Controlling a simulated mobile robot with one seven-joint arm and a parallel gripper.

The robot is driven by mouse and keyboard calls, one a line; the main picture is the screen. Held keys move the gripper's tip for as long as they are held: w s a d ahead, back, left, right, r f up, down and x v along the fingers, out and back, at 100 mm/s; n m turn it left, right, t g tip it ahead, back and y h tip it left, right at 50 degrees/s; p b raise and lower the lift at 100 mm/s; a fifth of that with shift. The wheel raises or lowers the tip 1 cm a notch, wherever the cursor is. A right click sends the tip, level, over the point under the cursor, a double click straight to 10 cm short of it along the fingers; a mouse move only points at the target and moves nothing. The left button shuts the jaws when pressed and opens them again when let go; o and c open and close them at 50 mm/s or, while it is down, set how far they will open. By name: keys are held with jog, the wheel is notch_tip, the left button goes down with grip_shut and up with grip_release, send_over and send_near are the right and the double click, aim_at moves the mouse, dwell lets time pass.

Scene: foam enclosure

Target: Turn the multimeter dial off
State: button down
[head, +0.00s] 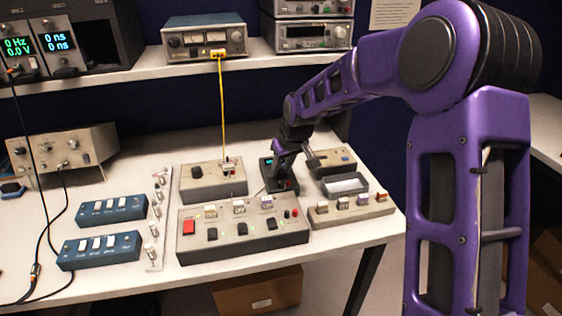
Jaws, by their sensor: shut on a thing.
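The multimeter (268,162) is a small dark device with a teal-lit screen, standing on the white bench between a beige box on the left and a tray on the right. My gripper (281,178) reaches down from the upper right onto the multimeter's face. It is shut at the place of the dial. The gripper hides the dial, so its pointer and setting cannot be read. The display's text is too small to read.
A beige control panel (243,247) with a red switch lies in front. A beige box (212,190) with a yellow cable stands left. An open tray (347,186) and a block strip (350,214) lie close on the right. Blue switch boxes (100,249) lie farther left.

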jog(key=n+p, duration=0.1)
jog(key=n, duration=0.1)
jog(key=n+g+y+p, duration=0.1)
jog(key=shift+w+d+r+n+p, duration=0.1)
jog(key=shift+r+n+p, duration=0.05)
jog(key=shift+n+p, duration=0.7)
jog(key=shift+n, duration=0.35)
jog(key=shift+g, duration=0.4)
jog(key=c, duration=0.5)
grip_release()
jog(key=shift+c, duration=0.2)
jog(key=v, duration=1.7)
jog(key=shift+d+p, duration=0.35)
